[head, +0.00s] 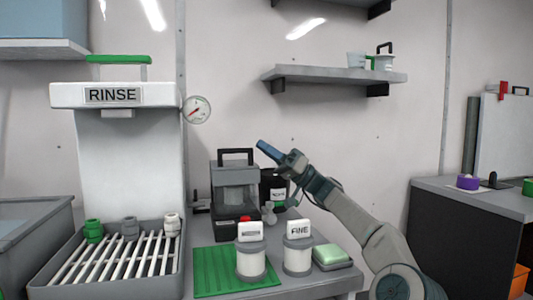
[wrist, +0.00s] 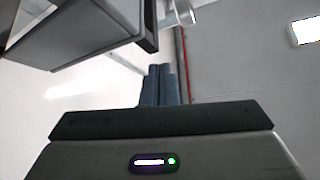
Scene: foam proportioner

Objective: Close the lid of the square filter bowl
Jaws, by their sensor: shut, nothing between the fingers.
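A squarish grey unit with a black handle on top (head: 235,175) stands at the back of the bench, with a dark lower part. It looks like the square filter bowl, but I cannot tell for sure, nor can I make out how its lid stands. My gripper (head: 268,150) is in the air up and to the right of this unit in the head view, its blue fingers pointing up and left. The fingers also show in the wrist view (wrist: 159,85), together with nothing between them. No contact with the unit is visible.
A dark canister (head: 272,186) stands behind. A shelf (head: 335,75) hangs above; the RINSE station (head: 115,95) is left.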

